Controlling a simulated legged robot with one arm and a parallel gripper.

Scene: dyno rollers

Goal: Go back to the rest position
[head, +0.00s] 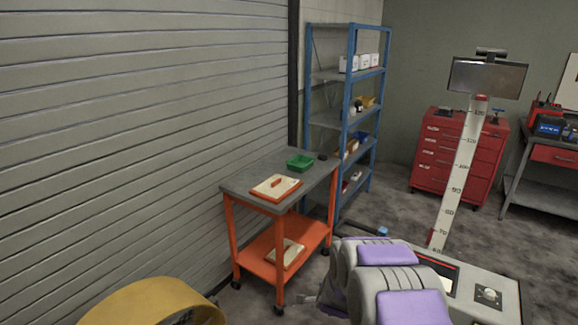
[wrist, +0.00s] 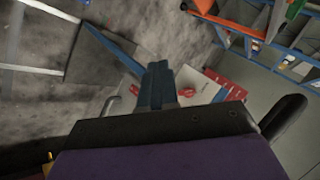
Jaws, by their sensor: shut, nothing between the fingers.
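My gripper (wrist: 158,75) shows in the wrist view as a pair of narrow blue-grey fingers, closed together with nothing between them. They point up the picture from a dark body with a purple panel below. Past the fingers lies a pale panel (wrist: 212,88) with red parts, and I cannot tell whether the fingers are near it. In the head view my folded grey and purple arm fills the lower right. My fingertips cannot be made out there.
A scaled post (head: 459,175) with a screen (head: 487,77) rises beside a grey console (head: 490,275). A yellow drum (head: 150,300) is at lower left.

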